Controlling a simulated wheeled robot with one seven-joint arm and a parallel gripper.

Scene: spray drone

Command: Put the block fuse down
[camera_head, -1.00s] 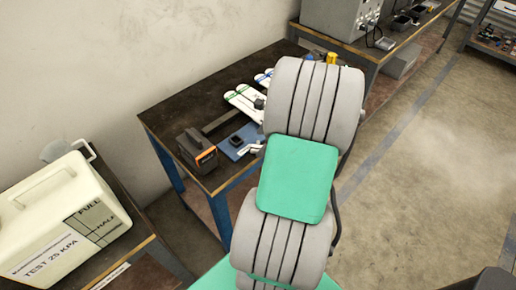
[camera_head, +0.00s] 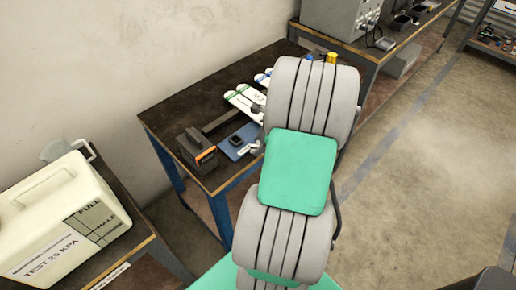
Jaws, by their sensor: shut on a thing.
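My grey and green arm rises through the middle of the head view and covers the right part of a dark-topped table with blue legs (camera_head: 172,100). My gripper is hidden behind the arm, so its jaws and anything between them do not show. I cannot make out the block fuse for sure. A small black item (camera_head: 236,141) lies on a blue mat (camera_head: 228,150) on this table, left of my arm. Small pale and grey parts show at the arm's left edge by the mat, too small to identify.
A black and orange box (camera_head: 197,148) stands at the table's front. White strips with coloured bands (camera_head: 245,100) lie further back. A cream container (camera_head: 60,215) stands on a bench at lower left. A grey instrument (camera_head: 338,18) stands on the bench behind. The table's back left is clear.

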